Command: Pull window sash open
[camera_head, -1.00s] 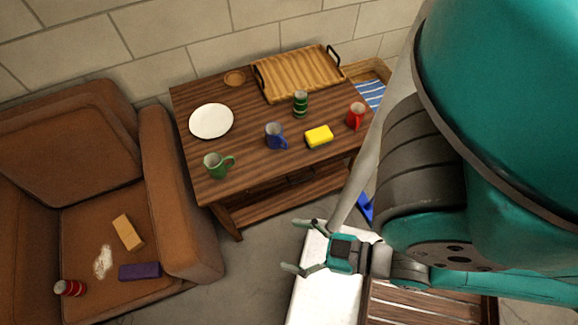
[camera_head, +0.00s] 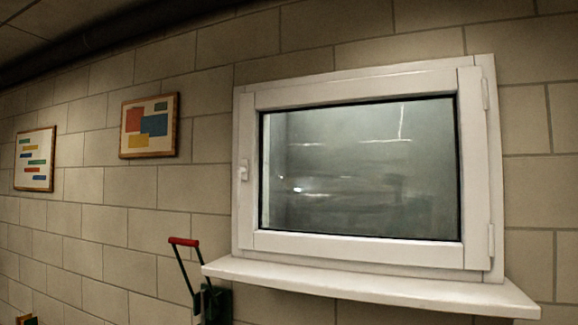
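The window sash (camera_head: 350,258) is a white frame around a dark, reflective glass pane (camera_head: 360,170). It sits flush in its white outer frame and looks closed. Hinges (camera_head: 490,245) show on the right side. My gripper is not in the current view, so its distance from the handle and its state do not show.
A white sill (camera_head: 370,288) juts out below the window. A dark device with a red-gripped lever (camera_head: 184,242) stands at the sill's left end. Two framed pictures (camera_head: 149,125) hang on the block wall to the left. A dark pipe (camera_head: 100,45) runs along the top.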

